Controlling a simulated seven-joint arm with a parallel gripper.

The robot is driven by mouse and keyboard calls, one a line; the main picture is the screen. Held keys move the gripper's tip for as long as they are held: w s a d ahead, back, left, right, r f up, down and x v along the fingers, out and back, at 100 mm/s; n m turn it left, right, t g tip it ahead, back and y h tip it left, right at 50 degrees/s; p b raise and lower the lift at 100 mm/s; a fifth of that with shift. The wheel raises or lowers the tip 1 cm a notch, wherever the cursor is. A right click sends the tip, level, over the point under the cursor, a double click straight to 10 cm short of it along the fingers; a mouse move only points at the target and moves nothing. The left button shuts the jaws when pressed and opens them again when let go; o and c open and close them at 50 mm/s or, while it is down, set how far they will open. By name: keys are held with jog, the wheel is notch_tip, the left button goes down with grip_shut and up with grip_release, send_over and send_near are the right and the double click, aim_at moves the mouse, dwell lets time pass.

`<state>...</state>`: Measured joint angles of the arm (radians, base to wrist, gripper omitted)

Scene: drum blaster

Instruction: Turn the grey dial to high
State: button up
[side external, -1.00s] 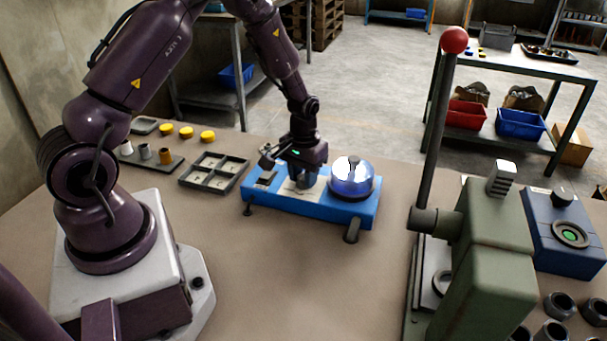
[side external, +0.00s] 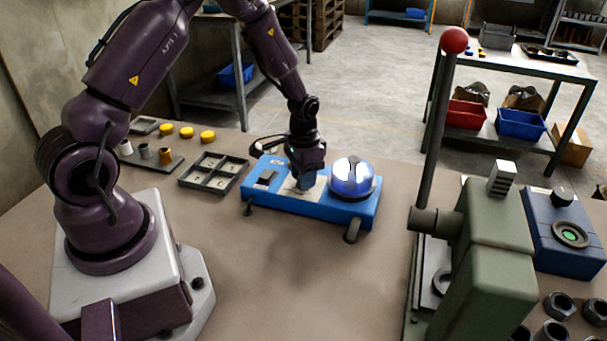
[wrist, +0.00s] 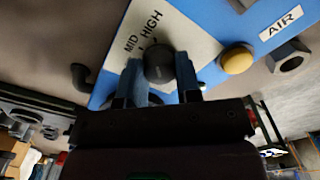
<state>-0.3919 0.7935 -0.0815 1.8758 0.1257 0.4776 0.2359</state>
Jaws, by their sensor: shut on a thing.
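The grey dial (wrist: 159,62) is a dark round knob on the pale label plate (wrist: 187,40) of the blue machine (side external: 322,208). In the wrist view the words MID and HIGH are printed just beyond the dial, to its upper left. My gripper (wrist: 160,72) has one finger on each side of the dial and is shut on it. In the side view my gripper (side external: 304,182) points down over the label plate and hides the dial. I cannot make out the dial's pointer.
A shiny dome (side external: 352,180) stands close to the right of my gripper, and a dark switch (side external: 266,178) to its left. A yellow button (wrist: 237,60) is near the dial. A green press (side external: 480,245) with a tall red-knobbed lever stands at right.

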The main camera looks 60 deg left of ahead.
jog(key=o, duration=0.9)
jog(key=shift+r, duration=0.1)
notch_tip(320, 180, up, 13)
jog(key=shift+f, duration=0.1)
